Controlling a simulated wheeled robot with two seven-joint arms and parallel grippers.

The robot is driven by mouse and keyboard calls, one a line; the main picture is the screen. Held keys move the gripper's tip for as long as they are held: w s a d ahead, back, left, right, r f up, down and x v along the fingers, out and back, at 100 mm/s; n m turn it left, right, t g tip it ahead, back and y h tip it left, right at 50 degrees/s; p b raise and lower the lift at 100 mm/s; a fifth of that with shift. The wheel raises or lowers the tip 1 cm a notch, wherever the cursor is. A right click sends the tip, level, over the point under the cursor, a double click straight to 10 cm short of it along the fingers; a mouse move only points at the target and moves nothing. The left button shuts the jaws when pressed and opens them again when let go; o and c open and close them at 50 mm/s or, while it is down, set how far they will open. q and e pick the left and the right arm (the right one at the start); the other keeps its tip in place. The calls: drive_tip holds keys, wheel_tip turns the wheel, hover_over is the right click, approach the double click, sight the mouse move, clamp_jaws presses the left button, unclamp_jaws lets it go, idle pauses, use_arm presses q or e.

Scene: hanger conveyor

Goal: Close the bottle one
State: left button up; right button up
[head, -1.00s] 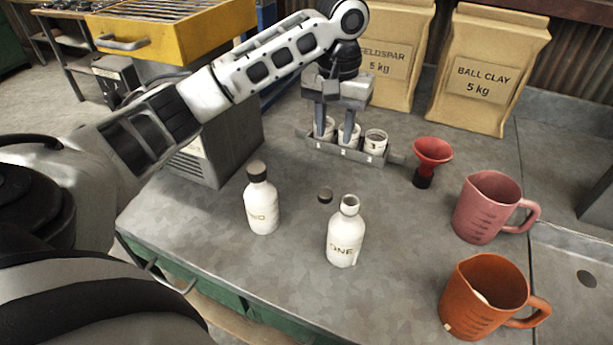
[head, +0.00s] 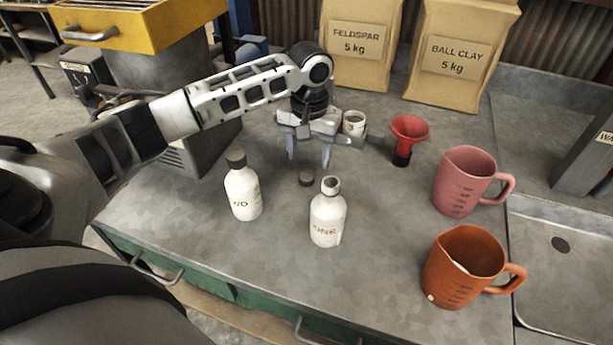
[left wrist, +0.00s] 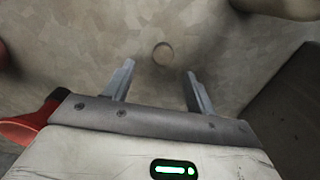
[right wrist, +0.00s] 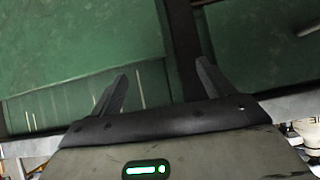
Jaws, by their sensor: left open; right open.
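The white bottle marked ONE (head: 328,214) stands upright and uncapped on the bench. A dark cap (head: 306,179) lies on the bench just behind and left of it; the cap also shows in the left wrist view (left wrist: 163,54). My left gripper (head: 309,160) is open and empty, pointing down above the bench just behind the cap. In the left wrist view, the cap lies beyond the fingertips, roughly in line with the gap between them. My right gripper (right wrist: 162,80) is open and empty, facing green panels. It does not show in the head view.
A capped white bottle marked TWO (head: 243,190) stands left of the cap. A red funnel (head: 408,133), a pink jug (head: 465,182) and an orange jug (head: 465,268) stand to the right. A rack with a white cup (head: 354,122) is partly hidden behind my left gripper.

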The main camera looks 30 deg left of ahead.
sight(307, 176)
use_arm(q)
drive_tip(key=shift+f, duration=0.15)
drive_tip(key=shift+s+a+f+p, duration=0.1)
drive_tip(key=shift+f+p, duration=0.1)
drive_tip(key=shift+f, duration=1.15)
drive_tip(key=shift+s+a+f+p, duration=0.1)
drive_tip(key=shift+f+p, duration=0.1)
drive_tip(key=shift+f, duration=1.1)
drive_tip(key=shift+c, duration=0.4)
drive_tip(key=c, duration=1)
